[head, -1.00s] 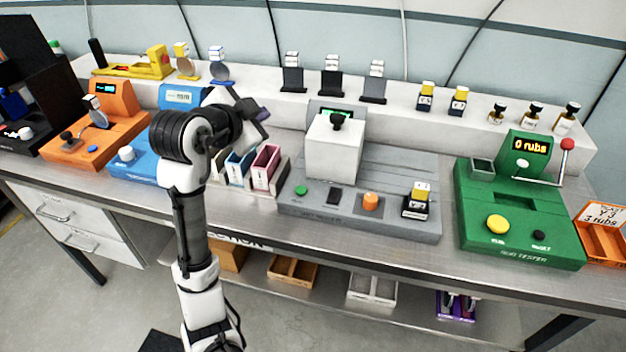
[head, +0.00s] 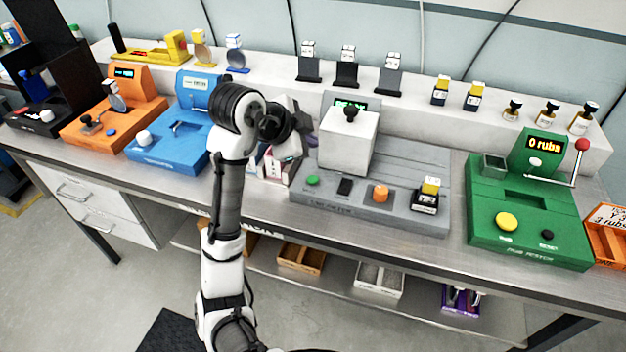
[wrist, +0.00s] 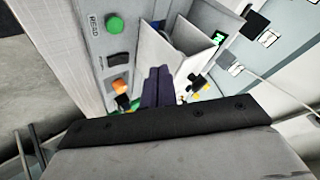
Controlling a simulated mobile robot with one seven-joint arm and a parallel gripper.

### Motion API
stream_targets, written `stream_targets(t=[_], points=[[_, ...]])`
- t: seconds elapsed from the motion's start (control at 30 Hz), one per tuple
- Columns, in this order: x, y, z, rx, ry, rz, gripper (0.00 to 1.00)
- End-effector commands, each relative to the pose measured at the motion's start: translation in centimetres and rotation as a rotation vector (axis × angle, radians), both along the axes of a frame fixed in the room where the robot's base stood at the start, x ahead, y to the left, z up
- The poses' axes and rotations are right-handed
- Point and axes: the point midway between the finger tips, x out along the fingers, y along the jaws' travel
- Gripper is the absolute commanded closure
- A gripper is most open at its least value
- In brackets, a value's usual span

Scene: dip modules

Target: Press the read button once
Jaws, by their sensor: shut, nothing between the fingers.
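The read button is a round green button (head: 313,180) at the front left of the grey machine (head: 410,208). In the wrist view the green button (wrist: 114,25) stands at the upper left beside the word READ. My gripper (head: 299,138) is above the bench, left of the machine's white box and up behind the button, apart from it. In the wrist view its dark fingers (wrist: 158,80) are together with nothing between them, pointing toward the white box.
The white box (head: 347,142) with a black knob rises behind the button. A black switch (head: 345,187) and an orange knob (head: 380,194) sit right of it. Small card bins (head: 272,165) stand left of the machine. The blue machine (head: 175,140) is further left.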

Motion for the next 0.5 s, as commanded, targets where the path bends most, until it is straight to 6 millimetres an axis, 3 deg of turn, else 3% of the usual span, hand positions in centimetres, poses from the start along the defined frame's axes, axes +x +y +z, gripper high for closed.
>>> stream_targets(t=[0.5], points=[[0.0, 0.0, -7.2, -0.001, -0.001, 0.001, 1.0]])
